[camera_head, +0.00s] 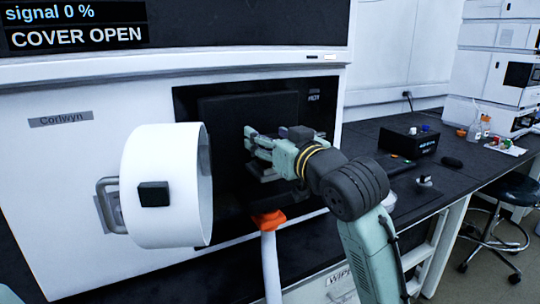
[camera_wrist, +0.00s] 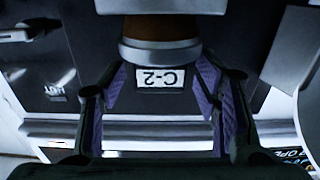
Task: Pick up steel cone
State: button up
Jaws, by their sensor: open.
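My gripper (camera_head: 254,142) is open in front of the dark recessed opening of the white instrument. In the wrist view, its two purple-padded fingers (camera_wrist: 161,80) stand apart. Between and beyond them is a grey metallic rounded piece (camera_wrist: 160,52) with a brown part above it, probably the steel cone. A white label reading C-2, upside down, sits just below the metal piece. I cannot tell whether either finger touches it. In the head view, a small grey part (camera_head: 263,174) shows beneath my gripper; the cone's full shape is hidden there.
A white round cover (camera_head: 165,185) stands swung open left of the opening. An orange-topped white tube (camera_head: 268,220) rises below my gripper. The instrument's display (camera_head: 75,27) reads signal 0 %, COVER OPEN. A black box (camera_head: 408,143) and bottles stand on the dark bench at right.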

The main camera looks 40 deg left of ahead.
jog(key=shift+c, duration=0.4)
grip_shut()
